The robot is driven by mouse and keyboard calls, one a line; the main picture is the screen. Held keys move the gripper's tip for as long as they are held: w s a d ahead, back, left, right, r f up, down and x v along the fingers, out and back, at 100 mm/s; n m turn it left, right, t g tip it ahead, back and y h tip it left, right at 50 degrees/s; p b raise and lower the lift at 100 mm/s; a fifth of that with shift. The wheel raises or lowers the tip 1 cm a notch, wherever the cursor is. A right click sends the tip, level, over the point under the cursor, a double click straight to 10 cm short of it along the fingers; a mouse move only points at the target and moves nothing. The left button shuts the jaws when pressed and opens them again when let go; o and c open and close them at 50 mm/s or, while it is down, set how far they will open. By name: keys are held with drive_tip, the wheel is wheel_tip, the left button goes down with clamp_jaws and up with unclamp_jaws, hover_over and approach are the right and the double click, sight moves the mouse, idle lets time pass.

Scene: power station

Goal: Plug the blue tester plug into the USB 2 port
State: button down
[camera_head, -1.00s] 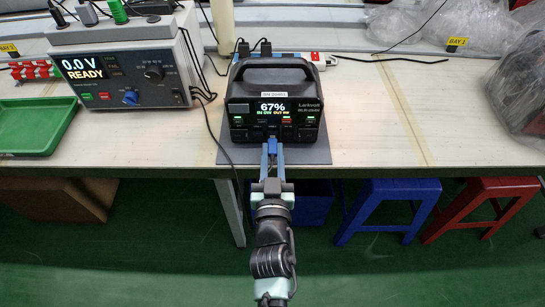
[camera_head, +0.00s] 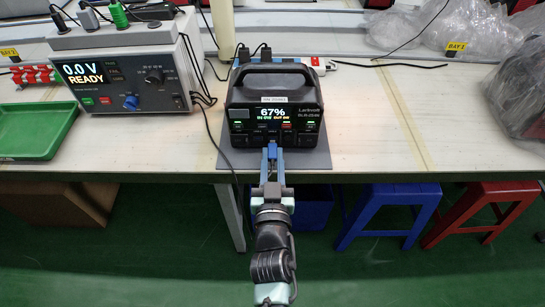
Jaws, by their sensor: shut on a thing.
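The black power station (camera_head: 274,95) stands upright on a grey mat (camera_head: 318,159) near the table's front edge. Its lit screen reads 67%, and a row of ports runs below the screen. My gripper (camera_head: 272,155) is in front of the lower middle of the power station. It is shut on the blue tester plug (camera_head: 272,148), which points at the front face. The plug's tip is too small to tell whether it touches or enters a port. The USB 2 label cannot be read at this size.
A grey tester (camera_head: 125,75) showing 0.0 V READY stands at the left, with a green tray (camera_head: 35,130) beside it. Dark cables run between tester and power station. Plastic bags (camera_head: 480,30) lie at the right. The table right of the mat is clear. Blue and red stools (camera_head: 392,190) stand below.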

drive_tip(key=shift+w, duration=0.35)
drive_tip(key=shift+w, duration=0.25)
drive_tip(key=shift+w, duration=0.2)
idle(0.6)
drive_tip(key=c, duration=0.7)
unclamp_jaws()
drive_tip(key=shift+o, duration=0.2)
drive_tip(key=shift+s, duration=0.1)
drive_tip(key=s, duration=1.2)
drive_tip(key=shift+s, duration=0.4)
